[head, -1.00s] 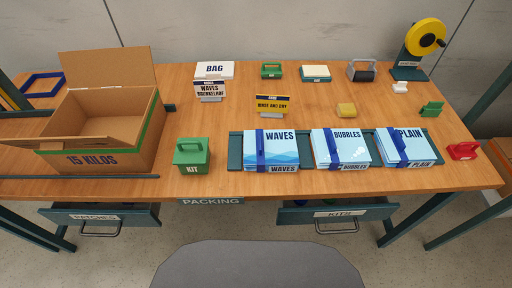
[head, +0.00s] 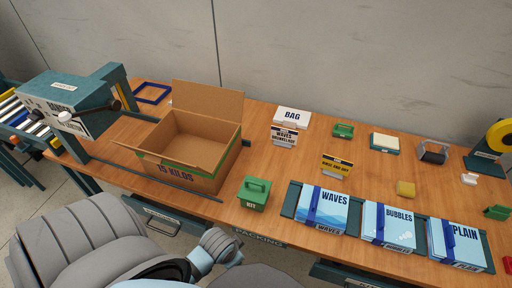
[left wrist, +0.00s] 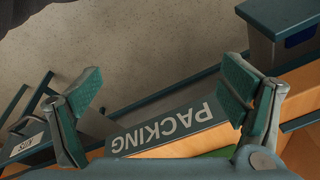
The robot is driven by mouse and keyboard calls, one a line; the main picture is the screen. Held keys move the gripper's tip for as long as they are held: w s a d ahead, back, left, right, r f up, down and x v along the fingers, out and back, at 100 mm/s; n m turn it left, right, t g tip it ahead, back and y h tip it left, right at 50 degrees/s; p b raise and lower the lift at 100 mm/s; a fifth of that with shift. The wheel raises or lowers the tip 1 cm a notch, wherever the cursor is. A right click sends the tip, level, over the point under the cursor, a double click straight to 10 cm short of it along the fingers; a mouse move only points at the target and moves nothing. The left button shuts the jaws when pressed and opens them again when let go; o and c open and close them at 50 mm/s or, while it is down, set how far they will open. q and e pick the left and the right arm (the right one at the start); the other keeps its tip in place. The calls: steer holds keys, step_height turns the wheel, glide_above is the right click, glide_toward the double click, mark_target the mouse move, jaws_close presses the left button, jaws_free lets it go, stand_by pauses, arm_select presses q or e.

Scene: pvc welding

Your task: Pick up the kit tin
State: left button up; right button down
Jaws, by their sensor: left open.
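The kit tin (head: 254,195) is a green box with a handle on top and KIT on its front. It stands upright on the wooden table near the front edge, between the carton and the WAVES packs. My left arm shows at the bottom of the head view, its end in front of and below the tin, apart from it. In the left wrist view my left gripper (left wrist: 160,82) is open and empty, its fingers either side of the PACKING label. A green patch at the bottom of that view may be the tin. My right gripper is not in view.
An open carton (head: 186,182) marked 15 KILOS stands left of the tin. Packs of WAVES (head: 322,209), BUBBLES (head: 388,226) and PLAIN (head: 455,243) lie to its right. The PACKING label (head: 259,238) is on the table's front edge. A banding machine (head: 68,104) stands at the left.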

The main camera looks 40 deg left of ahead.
arm_select(q)
step_height(320, 180, up, 12)
steer(key=w+m+p, duration=0.1)
steer(key=w+p, duration=0.1)
steer(key=p, duration=0.1)
step_height(320, 180, up, 7)
steer(key=m+g, duration=0.3)
steer(key=m, duration=0.8)
glide_above(255, 190)
steer(key=w, duration=0.1)
steer(key=shift+d+h, duration=0.25)
steer(key=shift+h, duration=0.15)
steer(key=f, duration=0.4)
steer(key=f+b, duration=0.1)
steer(key=f, duration=0.4)
steer(key=f+b, duration=0.1)
steer(key=f, duration=0.4)
steer(key=shift+s+a, duration=0.3)
steer(key=shift+s, duration=0.05)
steer(key=shift+r, duration=0.1)
steer(key=c, duration=1.2)
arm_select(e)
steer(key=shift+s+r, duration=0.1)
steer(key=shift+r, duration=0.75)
